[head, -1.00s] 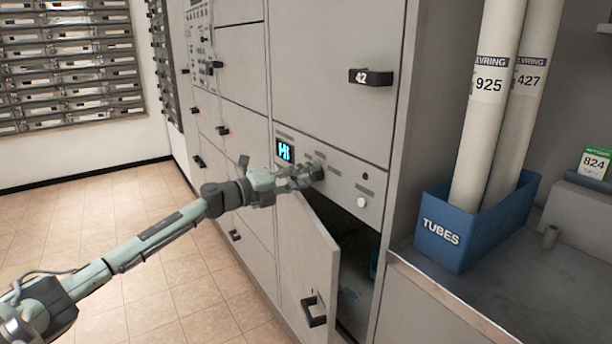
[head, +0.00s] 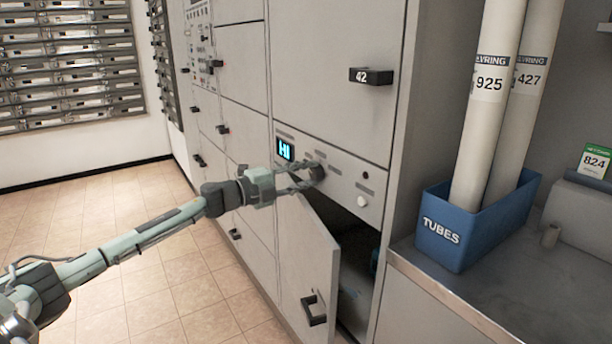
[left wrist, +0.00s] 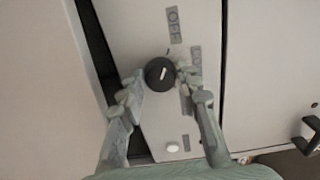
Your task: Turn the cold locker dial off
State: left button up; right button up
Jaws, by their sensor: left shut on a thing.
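The cold locker dial (head: 317,171) is a round black knob on the grey control strip above the ajar locker door (head: 308,265). My left gripper (head: 307,173) reaches it from the left. In the left wrist view, the dial (left wrist: 159,75) sits between the two fingertips (left wrist: 162,84), and the gripper is shut on it. The dial's white mark tilts up and slightly right, roughly toward the OFF label (left wrist: 172,24). Another label, partly covered by a finger, is to the right. The lit display (head: 285,149) appears to read HI. My right gripper is not in view.
A white button (head: 361,201) and a small dark spot sit right of the dial. The open door juts out below my gripper. A blue TUBES bin (head: 440,240) with two long tubes stands on the counter at right. The tiled floor at left is clear.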

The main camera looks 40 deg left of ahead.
pick_arm(q)
jog(key=o, duration=1.1)
jog(key=shift+v, duration=6)
